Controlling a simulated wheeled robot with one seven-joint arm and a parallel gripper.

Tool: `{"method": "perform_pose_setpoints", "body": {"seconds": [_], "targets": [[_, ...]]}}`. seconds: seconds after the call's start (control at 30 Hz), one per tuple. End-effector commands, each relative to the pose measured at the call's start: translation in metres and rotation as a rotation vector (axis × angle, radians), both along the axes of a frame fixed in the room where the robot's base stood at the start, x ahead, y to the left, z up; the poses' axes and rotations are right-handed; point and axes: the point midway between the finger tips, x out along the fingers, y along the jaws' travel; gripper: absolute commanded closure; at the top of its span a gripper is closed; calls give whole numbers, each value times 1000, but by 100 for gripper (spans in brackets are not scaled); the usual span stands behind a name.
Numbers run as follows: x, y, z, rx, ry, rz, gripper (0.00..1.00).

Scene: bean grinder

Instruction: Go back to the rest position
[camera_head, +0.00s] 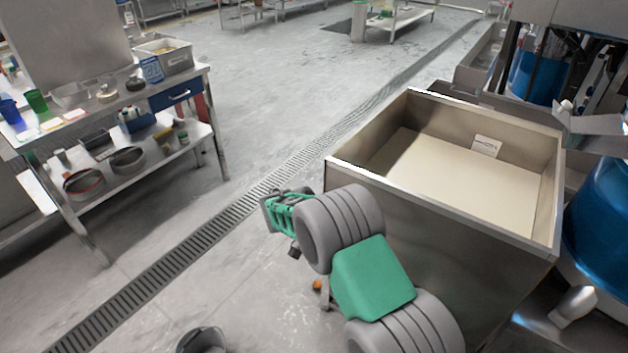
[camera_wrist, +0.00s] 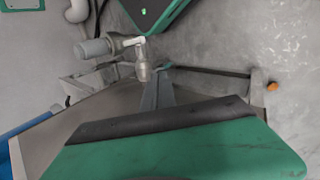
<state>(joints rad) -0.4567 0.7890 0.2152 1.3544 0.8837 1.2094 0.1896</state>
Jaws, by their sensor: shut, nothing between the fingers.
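My arm reaches up from the lower right in the head view, with grey ribbed and green links. My gripper (camera_head: 272,213) is at its far end, above the floor and left of the large metal bin (camera_head: 440,220). Its fingertips are too small to make out there. In the wrist view my gripper (camera_wrist: 157,88) shows as narrow grey fingers close together beyond a green body with a dark edge. The fingers are shut and hold nothing.
The open bin has a pale flat inside with a small white label (camera_head: 486,146). Blue drums (camera_head: 604,225) and machinery stand at the right. A cluttered metal table (camera_head: 205,80) is at the left. A bucket (camera_head: 203,340) stands at the bottom. The floor between is mostly clear, with a drain grate (camera_head: 160,270).

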Motion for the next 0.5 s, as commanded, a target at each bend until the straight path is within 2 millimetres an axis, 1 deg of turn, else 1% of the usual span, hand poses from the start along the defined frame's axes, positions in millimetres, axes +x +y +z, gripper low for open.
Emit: {"method": "perform_pose_setpoints", "body": {"seconds": [0.03,0.07,0.1,0.13,0.17,0.2,0.27,0.3,0.37,0.4,0.47,0.5], "targets": [[4,-11,51,53,-26,27,100],[4,-17,72,84,-40,50,100],[3,-25,98,125,-59,81,100],[1,-32,117,154,-75,105,100],[-2,-37,135,182,-92,128,100],[-7,-44,159,219,-117,161,100],[-18,-55,193,271,-157,211,100],[-27,-60,214,303,-186,244,100],[-42,-67,242,349,-232,295,100],[-54,-71,259,375,-265,330,100],[-72,-74,282,413,-314,384,100],[-84,-74,295,435,-348,419,100]]}}
